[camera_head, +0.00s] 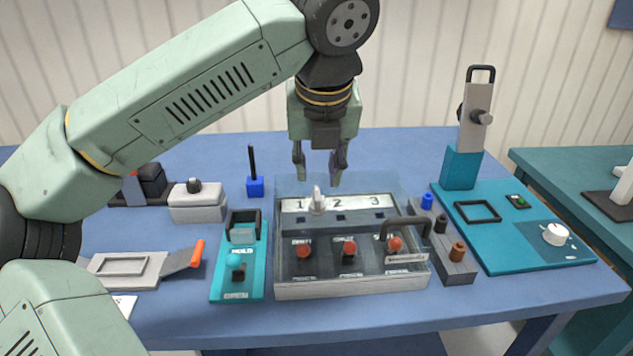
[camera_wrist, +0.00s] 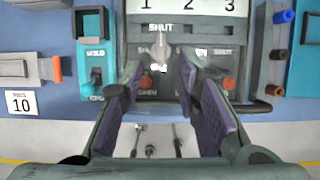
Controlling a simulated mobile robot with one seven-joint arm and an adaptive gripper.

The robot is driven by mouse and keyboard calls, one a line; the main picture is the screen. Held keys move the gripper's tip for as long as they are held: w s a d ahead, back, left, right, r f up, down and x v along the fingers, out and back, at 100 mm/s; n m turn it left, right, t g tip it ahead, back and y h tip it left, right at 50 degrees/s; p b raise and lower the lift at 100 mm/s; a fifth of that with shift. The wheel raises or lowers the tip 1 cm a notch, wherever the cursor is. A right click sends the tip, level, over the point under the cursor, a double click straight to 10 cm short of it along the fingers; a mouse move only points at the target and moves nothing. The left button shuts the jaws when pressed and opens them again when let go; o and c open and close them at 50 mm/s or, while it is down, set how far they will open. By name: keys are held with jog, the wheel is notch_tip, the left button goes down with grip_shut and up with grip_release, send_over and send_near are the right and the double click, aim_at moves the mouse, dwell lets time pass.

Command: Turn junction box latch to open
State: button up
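The junction box (camera_head: 350,291) is a grey case with a clear front cover, standing in the middle of the table. A white strip marked 1, 2, 3 runs along its upper part. A pale grey latch (camera_head: 318,200) stands up from the box between 1 and 2; in the wrist view the latch (camera_wrist: 160,48) lies just below the word SHUT, with a partly hidden label lower down. My gripper (camera_head: 318,172) is open and empty above the back of the box, apart from the latch. In the wrist view its purple-padded fingers (camera_wrist: 160,72) lie on either side of the latch.
Red knobs (camera_head: 349,248) show in the box, with a black handle (camera_head: 404,222) at its right. A teal board with a post (camera_head: 540,245) is farther right.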

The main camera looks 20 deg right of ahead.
aim_at(317, 193)
jog(key=p+x, duration=0.1)
jog(key=x, duration=0.5)
jog(key=shift+w+d+f, duration=0.1)
jog(key=shift+w+f, duration=0.05)
jog(key=shift+f, duration=0.25)
jog(key=shift+c, duration=0.6)
grip_shut()
